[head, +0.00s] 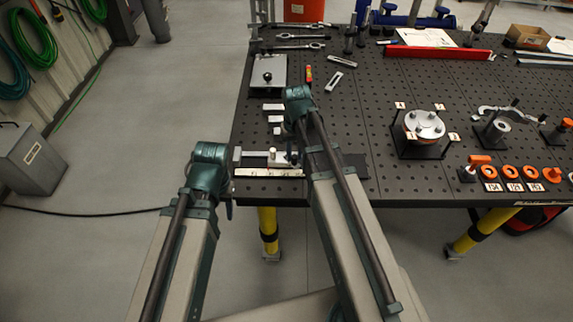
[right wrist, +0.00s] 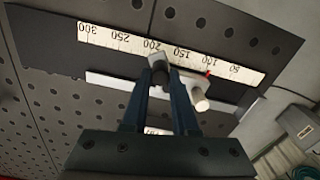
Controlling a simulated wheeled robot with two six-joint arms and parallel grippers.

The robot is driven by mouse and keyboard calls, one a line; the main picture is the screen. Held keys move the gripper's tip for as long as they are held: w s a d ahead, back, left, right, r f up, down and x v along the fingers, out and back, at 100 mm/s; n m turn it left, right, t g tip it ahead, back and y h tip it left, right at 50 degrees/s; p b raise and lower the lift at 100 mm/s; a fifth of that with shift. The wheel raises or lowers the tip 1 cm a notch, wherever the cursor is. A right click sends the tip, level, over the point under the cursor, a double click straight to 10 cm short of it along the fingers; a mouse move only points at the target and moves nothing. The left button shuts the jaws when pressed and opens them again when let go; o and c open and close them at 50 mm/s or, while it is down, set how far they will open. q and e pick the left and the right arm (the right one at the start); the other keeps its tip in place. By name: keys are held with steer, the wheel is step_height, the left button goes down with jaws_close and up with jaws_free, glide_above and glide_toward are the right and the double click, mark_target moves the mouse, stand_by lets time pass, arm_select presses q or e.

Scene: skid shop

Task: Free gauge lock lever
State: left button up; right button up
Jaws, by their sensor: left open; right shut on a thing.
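The gauge has a white scale (right wrist: 110,38) marked 50 to 300 in the right wrist view, and it also shows at the table's near left corner in the head view (head: 268,172). A pale slide block (right wrist: 186,78) with a light round peg (right wrist: 201,102) sits along the scale, beside a small red pointer (right wrist: 208,73). My right gripper (right wrist: 160,84) is shut on the dark end of the lock lever (right wrist: 160,73); its fingers partly hide the lever. In the head view my right arm covers that gripper. My left gripper is hidden behind its arm, left of the table.
The perforated table (head: 345,115) holds a metal plate with a black knob (head: 267,77) and several pale blocks behind the gauge. A round flanged fixture (head: 424,126) and orange rings (head: 509,172) stand to the right. Floor left of the table is open.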

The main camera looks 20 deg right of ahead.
stand_by(0.3)
steer(key=shift+w+d, duration=0.2)
steer(key=shift+d, duration=0.1)
steer(key=shift+w+d, duration=0.3)
steer(key=shift+d, duration=0.05)
stand_by(0.5)
steer(key=shift+w+d, duration=0.2)
steer(key=shift+w, duration=0.25)
